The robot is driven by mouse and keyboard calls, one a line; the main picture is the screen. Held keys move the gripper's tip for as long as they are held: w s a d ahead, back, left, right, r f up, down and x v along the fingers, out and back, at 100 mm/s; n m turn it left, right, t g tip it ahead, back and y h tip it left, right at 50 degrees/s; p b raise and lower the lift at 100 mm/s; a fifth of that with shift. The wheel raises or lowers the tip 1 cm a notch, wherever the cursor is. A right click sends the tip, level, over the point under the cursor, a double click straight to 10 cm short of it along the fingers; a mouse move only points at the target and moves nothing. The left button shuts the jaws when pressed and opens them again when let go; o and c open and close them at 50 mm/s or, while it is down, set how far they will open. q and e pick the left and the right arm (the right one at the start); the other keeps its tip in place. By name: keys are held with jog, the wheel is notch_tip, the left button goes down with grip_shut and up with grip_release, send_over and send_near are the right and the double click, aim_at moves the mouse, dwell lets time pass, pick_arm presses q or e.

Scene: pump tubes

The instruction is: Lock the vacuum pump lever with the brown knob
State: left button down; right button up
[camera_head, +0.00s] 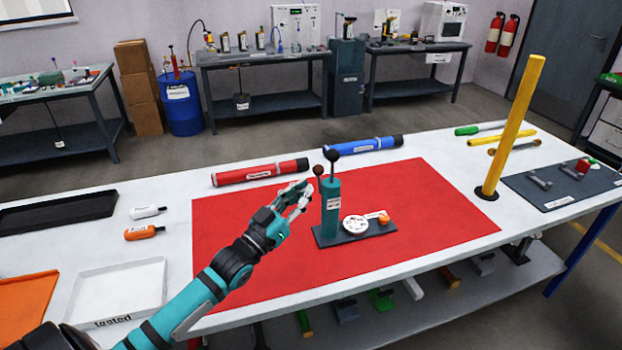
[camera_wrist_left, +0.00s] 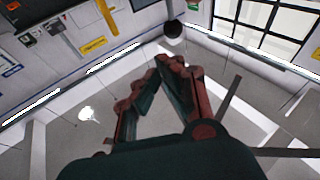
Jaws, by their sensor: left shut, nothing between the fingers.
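The vacuum pump (camera_head: 331,208) is a teal upright column on a dark base on the red mat (camera_head: 430,195). Two levers rise from its top. The brown knob (camera_head: 319,170) is on the left one, and a black knob (camera_head: 332,155) stands higher beside it. My left gripper (camera_head: 305,192) is just left of the column, a little below the brown knob, and seems apart from it. It is shut and empty; its fingers (camera_wrist_left: 160,75) meet at the tips in the left wrist view. A dark round knob (camera_wrist_left: 173,30) shows beyond them; I cannot tell which. My right gripper is out of view.
A white dial (camera_head: 355,224) and an orange knob (camera_head: 384,219) sit on the pump's base. Red (camera_head: 260,172) and blue (camera_head: 362,144) tubes lie behind the mat. A yellow post (camera_head: 511,125) stands at the right. The mat's right half is clear.

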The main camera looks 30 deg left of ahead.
pick_arm(q)
notch_tip(320, 180, up, 3)
jog(key=d+m+g+h, duration=0.2)
jog(key=m+g+h, duration=0.1)
jog(key=m, duration=0.4)
jog(key=m+g+y+p, duration=0.4)
jog(key=m+p, duration=0.2)
jog(key=p, duration=0.2)
send_over(319, 180)
jog(key=s+d, duration=0.2)
jog(key=s, duration=0.2)
jog(key=f, duration=0.3)
jog(key=shift+w+a+f, duration=0.1)
jog(key=shift+w+f, duration=0.05)
jog(key=shift+w, duration=0.05)
jog(key=shift+w+a+f+h, duration=0.3)
jog(key=shift+w+f, duration=0.05)
jog(key=shift+f, duration=0.1)
